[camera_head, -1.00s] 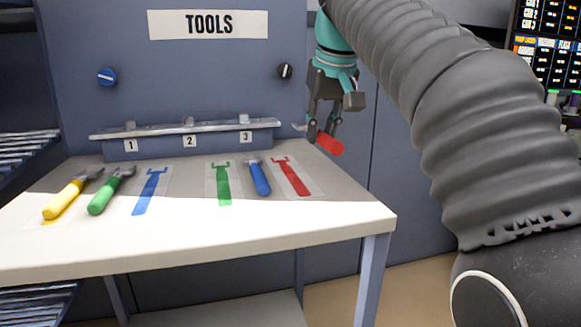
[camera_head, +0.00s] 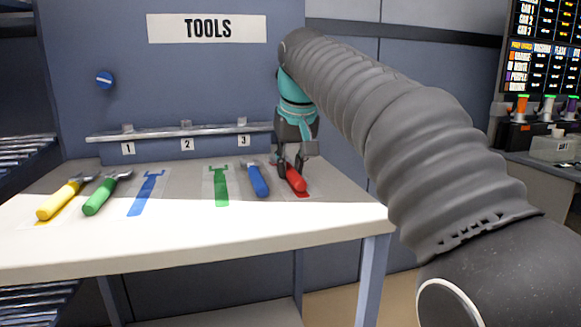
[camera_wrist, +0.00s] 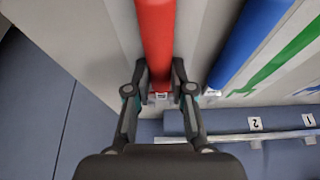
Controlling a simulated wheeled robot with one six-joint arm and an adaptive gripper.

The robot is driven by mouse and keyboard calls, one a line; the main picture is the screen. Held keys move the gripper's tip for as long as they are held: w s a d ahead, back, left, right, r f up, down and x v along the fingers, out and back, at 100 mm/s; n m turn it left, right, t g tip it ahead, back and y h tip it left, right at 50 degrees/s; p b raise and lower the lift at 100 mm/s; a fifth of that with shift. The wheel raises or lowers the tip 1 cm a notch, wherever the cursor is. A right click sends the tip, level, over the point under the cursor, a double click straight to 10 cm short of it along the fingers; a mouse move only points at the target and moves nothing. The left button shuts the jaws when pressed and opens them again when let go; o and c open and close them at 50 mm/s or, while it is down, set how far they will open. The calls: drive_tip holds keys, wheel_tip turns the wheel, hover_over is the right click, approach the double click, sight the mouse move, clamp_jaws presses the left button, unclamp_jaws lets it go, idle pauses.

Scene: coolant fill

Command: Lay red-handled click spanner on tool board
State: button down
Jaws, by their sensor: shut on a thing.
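The red-handled click spanner (camera_head: 295,178) is in my gripper (camera_head: 291,172), over the red outline at the right end of the tool board (camera_head: 240,180). The spanner's head is mostly hidden by the gripper. I cannot tell whether the spanner touches the board.
A blue-handled spanner (camera_head: 258,180) lies close on the left. Bare green (camera_head: 218,188) and blue (camera_head: 146,196) outlines follow, then green-handled (camera_head: 100,198) and yellow-handled (camera_head: 58,202) spanners. A numbered rail (camera_head: 185,134) runs behind.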

drive_tip(key=shift+f, duration=0.1)
drive_tip(key=c, duration=1)
unclamp_jaws()
drive_tip(key=shift+r, duration=0.3)
drive_tip(key=p+v, duration=0.3)
drive_tip(key=v, duration=0.8)
drive_tip(key=shift+s+r, duration=0.2)
drive_tip(key=shift+r, duration=0.1)
